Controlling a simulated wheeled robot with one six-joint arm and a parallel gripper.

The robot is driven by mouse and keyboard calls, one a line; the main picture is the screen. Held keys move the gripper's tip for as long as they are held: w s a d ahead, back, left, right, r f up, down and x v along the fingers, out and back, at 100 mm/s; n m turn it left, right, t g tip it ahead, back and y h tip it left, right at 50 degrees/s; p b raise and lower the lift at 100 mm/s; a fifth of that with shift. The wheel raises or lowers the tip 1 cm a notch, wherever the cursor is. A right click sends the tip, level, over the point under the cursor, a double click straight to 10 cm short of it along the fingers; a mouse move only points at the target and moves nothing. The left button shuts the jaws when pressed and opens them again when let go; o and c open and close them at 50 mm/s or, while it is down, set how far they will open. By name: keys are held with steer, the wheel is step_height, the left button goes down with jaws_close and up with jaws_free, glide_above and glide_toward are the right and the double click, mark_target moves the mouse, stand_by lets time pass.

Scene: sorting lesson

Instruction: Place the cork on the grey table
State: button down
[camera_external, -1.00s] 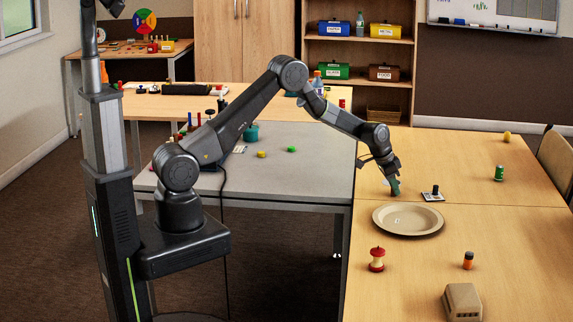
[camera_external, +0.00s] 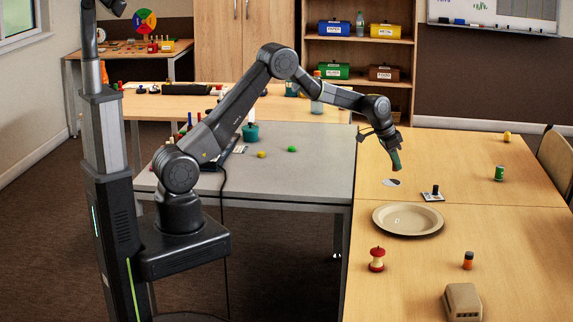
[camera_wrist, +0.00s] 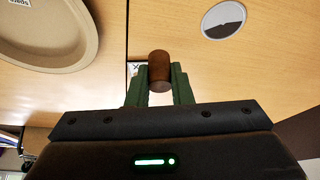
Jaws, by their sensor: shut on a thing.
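My gripper (camera_external: 396,162) is above the wooden table, to the right of the grey table (camera_external: 300,170). In the wrist view its green fingers (camera_wrist: 160,88) are shut on the cork (camera_wrist: 160,68), a brown cylinder. I cannot make out the cork in the external view. The grey table stands to the left of the wooden table, edge against edge, with bare room on its front and right parts.
A yellow piece (camera_external: 262,155), a green piece (camera_external: 292,149) and a teal pot (camera_external: 250,132) are on the grey table. The wooden table holds a beige plate (camera_external: 408,232), a white disc (camera_external: 391,182), a card (camera_external: 433,196) and an apple core (camera_external: 377,260).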

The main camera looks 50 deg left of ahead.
steer(key=s+a+f+n+y+p, duration=0.1)
steer(key=s+a+n+p, duration=0.15)
steer(key=s+a, duration=0.7)
steer(key=s+a+f+n+y+p, duration=0.1)
steer(key=s+a+f+n+p, duration=0.15)
steer(key=s+a, duration=0.75)
steer(key=w+d+r+m+b, duration=0.1)
steer(key=w+d, duration=0.5)
steer(key=w+d+r+m+h+b, duration=0.1)
steer(key=w+d+m+b, duration=0.1)
steer(key=w+d, duration=0.4)
steer(key=w+d+r+m+h+b, duration=0.1)
steer(key=w+d+r+m+b, duration=0.1)
steer(key=w+d, duration=0.5)
steer(key=shift+w, duration=0.15)
steer(key=shift+w+d+r, duration=0.15)
steer(key=shift+d, duration=0.25)
step_height(320, 180, down, 10)
steer(key=shift+r, duration=0.2)
